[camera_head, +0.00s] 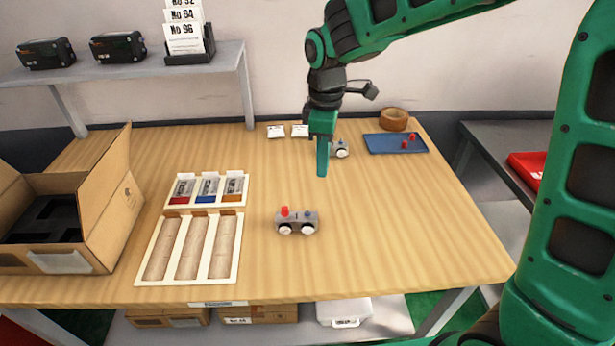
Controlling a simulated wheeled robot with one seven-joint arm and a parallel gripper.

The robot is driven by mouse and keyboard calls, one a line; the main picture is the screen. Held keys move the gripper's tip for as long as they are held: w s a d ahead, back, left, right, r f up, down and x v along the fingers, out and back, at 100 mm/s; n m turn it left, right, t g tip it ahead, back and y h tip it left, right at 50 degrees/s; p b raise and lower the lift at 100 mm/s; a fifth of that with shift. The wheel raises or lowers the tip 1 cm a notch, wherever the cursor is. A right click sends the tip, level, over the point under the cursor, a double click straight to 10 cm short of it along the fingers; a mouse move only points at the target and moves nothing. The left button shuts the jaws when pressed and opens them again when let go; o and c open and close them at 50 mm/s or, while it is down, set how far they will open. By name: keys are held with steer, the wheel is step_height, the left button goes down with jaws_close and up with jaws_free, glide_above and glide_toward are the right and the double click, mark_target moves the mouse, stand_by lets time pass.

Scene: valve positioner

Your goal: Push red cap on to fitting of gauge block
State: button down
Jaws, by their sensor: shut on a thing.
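A grey gauge block (297,222) with two white round gauges facing me stands on the table, right of the middle tray. A red cap (285,211) sits on top at its left; a bluish fitting shows bare at its right. My gripper (322,168) points down above the table, behind and right of this block, its green fingers shut. What it holds is hidden by the fingers. A second gauge block (341,149) is partly hidden behind the gripper. Two more red caps (405,144) (413,137) are on a blue mat (382,143) at the back right.
A wooden ring-shaped container (394,119) stands behind the mat. An open cardboard box (100,225) is at left. A three-slot tray (153,260) and a smaller tray with cards (240,196) lie beside it. The right front of the table is clear.

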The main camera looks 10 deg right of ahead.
steer(key=s+a+n, duration=0.4)
steer(key=s+n, duration=0.3)
glide_above(308, 213)
steer(key=shift+f, duration=2.25)
steer(key=shift+f, duration=0.8)
stand_by(0.6)
steer(key=c, duration=1.7)
jaws_free()
steer(key=shift+r, duration=0.1)
